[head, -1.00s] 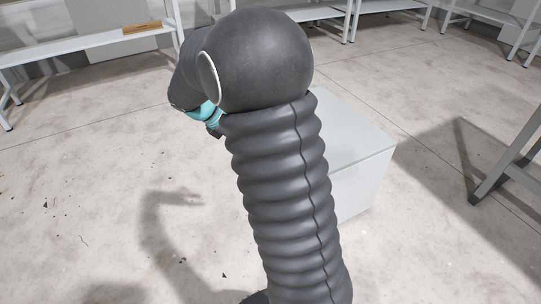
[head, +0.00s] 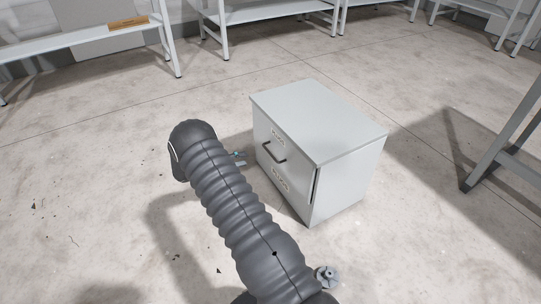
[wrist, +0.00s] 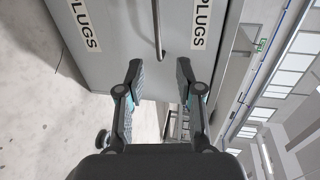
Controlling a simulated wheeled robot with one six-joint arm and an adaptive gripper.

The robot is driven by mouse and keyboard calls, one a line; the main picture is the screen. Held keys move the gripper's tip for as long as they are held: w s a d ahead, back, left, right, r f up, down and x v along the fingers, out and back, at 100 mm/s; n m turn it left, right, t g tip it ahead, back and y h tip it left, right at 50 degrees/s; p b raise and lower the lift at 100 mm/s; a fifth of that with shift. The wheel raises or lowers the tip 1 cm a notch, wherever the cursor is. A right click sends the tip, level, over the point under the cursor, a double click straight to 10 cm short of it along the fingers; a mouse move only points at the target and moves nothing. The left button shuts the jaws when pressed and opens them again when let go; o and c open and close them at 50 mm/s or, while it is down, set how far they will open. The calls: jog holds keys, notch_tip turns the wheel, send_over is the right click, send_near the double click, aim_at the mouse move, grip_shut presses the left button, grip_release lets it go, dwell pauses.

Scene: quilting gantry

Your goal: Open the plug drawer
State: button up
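The light grey drawer cabinet (head: 345,125) stands on the floor in the head view. Its front has a dark bar handle (head: 272,153) between two labels. In the wrist view, turned sideways, both labels read PLUGS, and the handle (wrist: 158,30) shows between them. I see no drawer standing out from the front. My gripper (wrist: 159,75) is open and empty. It faces the front, with the handle ahead and roughly in line with the gap between the fingers, apart from them.
A dark strip (head: 314,186) runs along the cabinet's right front edge. White work tables (head: 268,12) stand at the back. A grey table leg (head: 500,155) is at the right. The floor left of the cabinet is clear.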

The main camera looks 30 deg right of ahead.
aim_at(271, 154)
jog(key=x, duration=1.4)
jog(key=shift+w+f, duration=0.1)
jog(key=shift+f, duration=0.1)
grip_shut()
